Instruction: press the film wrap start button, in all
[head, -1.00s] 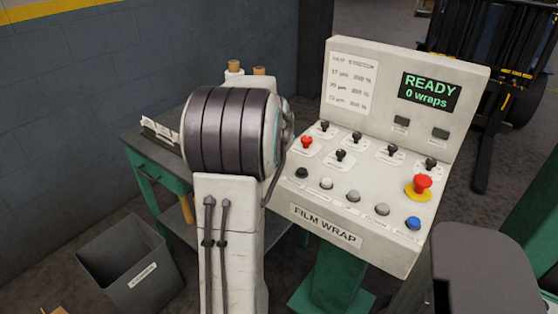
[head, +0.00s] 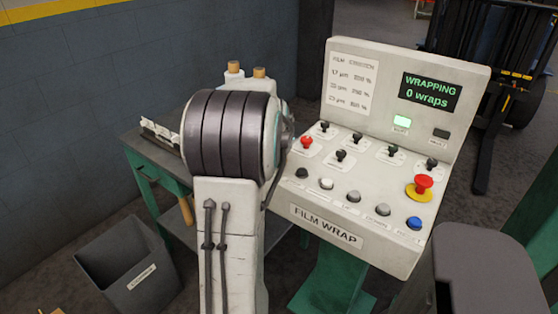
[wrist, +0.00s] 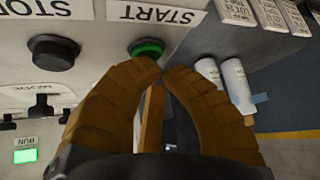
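The green start button (wrist: 147,48) shows in the wrist view under an upside-down START label (wrist: 158,13). In the head view it is hidden, apparently behind my arm. My gripper (wrist: 160,70) is shut and empty, its brown fingertips together right by the start button; I cannot tell whether they touch it. The black stop button (wrist: 53,52) is to the left in the wrist view. On the film wrap panel (head: 395,165), the display (head: 430,91) reads "WRAPPING 0 wraps". The run lamp (head: 401,122) is lit green, also in the wrist view (wrist: 25,156).
A red emergency stop (head: 422,184), a blue button (head: 414,223) and several black knobs fill the panel. A green workbench (head: 146,172) stands behind my arm, a grey bin (head: 135,280) at lower left. A forklift (head: 490,70) stands at the back right.

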